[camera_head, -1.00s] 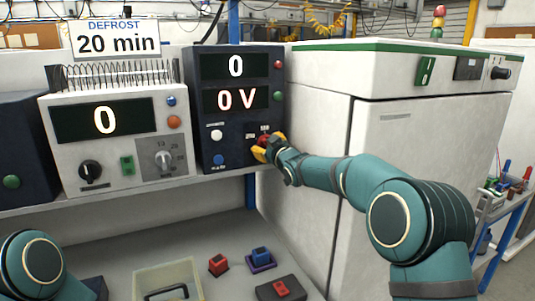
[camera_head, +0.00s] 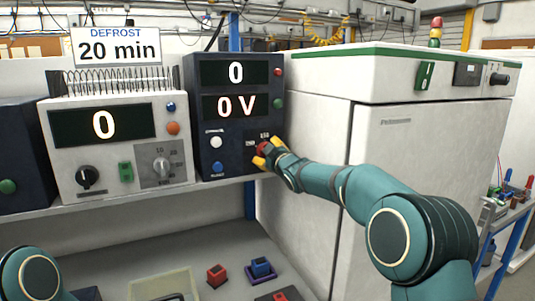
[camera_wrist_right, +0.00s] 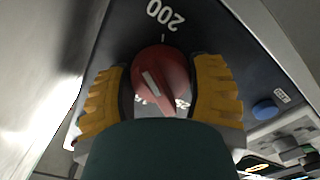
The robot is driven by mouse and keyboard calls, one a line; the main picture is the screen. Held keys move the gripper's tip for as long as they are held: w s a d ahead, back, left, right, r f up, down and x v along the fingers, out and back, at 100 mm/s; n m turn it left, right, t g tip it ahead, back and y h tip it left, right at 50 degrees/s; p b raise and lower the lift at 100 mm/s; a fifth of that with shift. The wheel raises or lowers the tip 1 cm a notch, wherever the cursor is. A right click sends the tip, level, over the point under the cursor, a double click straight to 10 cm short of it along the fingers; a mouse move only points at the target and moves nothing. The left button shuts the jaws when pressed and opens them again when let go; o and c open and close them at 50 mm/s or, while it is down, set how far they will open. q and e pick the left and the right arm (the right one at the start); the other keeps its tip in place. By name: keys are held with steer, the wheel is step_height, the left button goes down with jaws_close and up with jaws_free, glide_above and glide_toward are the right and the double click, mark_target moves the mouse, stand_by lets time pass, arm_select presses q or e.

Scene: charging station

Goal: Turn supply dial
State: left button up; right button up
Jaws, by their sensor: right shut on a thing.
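The supply unit is a dark blue box (camera_head: 200,130) on the shelf, with displays reading 0 and 0 V. Its red dial (camera_head: 262,148) is at the lower right of its front, partly covered by my right gripper (camera_head: 266,153). In the right wrist view the red dial (camera_wrist_right: 160,80) sits between the two yellow fingers, which are shut on its sides. Its white pointer line tilts up and left, left of the tick under the 200 mark. My left arm shows only at the bottom left corner; its gripper is out of view.
A white unit (camera_head: 110,185) with a black knob stands left of the supply unit, and a large white cabinet (camera_head: 420,150) to the right. Red (camera_head: 217,275) and blue (camera_head: 261,268) blocks and a clear bin (camera_head: 160,285) are on the lower surface.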

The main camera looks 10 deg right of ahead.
steer(key=shift+f, duration=0.1)
steer(key=o, duration=1.2)
steer(key=shift+s, duration=0.1)
steer(key=v, duration=1.2)
